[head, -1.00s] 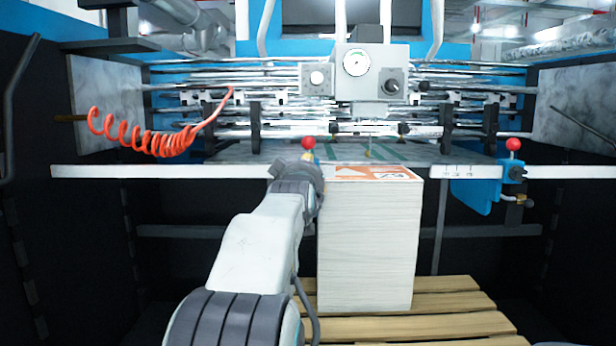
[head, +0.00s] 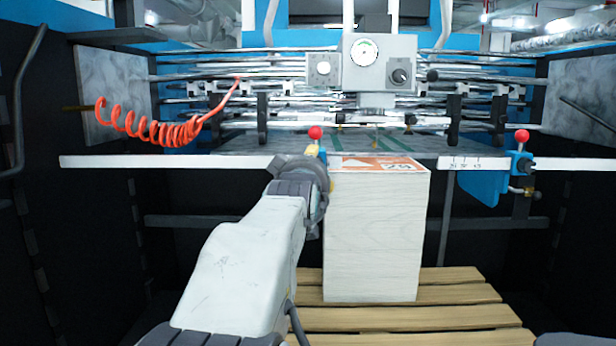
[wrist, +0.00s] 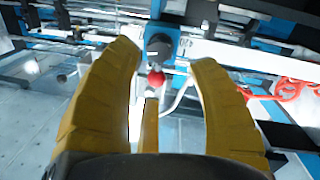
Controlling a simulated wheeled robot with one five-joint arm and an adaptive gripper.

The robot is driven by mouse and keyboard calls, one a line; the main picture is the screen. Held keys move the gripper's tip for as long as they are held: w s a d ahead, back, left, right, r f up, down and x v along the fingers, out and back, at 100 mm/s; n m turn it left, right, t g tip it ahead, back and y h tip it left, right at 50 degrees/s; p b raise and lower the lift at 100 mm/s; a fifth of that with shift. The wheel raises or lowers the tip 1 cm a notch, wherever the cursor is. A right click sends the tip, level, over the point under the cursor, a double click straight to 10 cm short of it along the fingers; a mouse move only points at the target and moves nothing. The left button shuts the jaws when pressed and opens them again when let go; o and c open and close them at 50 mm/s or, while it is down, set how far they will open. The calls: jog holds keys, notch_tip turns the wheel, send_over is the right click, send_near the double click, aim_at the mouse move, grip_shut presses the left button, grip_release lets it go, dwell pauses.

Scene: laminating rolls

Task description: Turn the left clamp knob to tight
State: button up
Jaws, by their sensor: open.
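The left clamp shows in the head view as a red ball (head: 315,132) standing above the white rail; my gripper (head: 312,151) hides most of its body. In the wrist view my gripper (wrist: 165,56) is open, one yellow finger on each side of the clamp. A dark round knob (wrist: 160,46) on a blue block (wrist: 161,32) lies between the fingertips, with space on both sides. The red ball (wrist: 155,80) shows nearer, also between the fingers. No finger visibly touches the knob. Its setting cannot be read.
A similar right clamp (head: 520,163) sits farther along the white rail (head: 200,161). A tall sheet stack (head: 376,240) on a wooden pallet (head: 450,318) stands just right of my arm. An orange coiled hose (head: 165,131) hangs at left, and a grey control box (head: 378,62) hangs above.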

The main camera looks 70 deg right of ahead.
jog(key=v, duration=0.5)
jog(key=shift+a, duration=0.3)
